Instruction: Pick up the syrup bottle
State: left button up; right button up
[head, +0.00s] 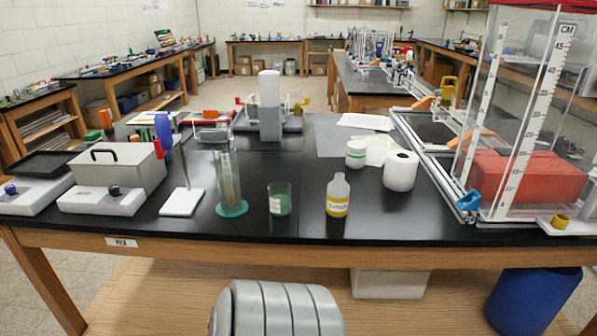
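A small clear bottle (338,195) with a pale cap, yellow liquid in its lower part and a white label stands upright near the front edge of the black-topped bench (290,228), right of centre. It looks like the syrup bottle, though the label is too small to read surely. Nothing touches it. Neither of my grippers is in view.
Behind right are a white paper roll (401,171) and a small white jar (356,154). A tall clear tank (530,120) stands far right. The bench front by the bottle is clear.

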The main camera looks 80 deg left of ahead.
aim_at(338, 189)
jog(key=u, duration=2.3)
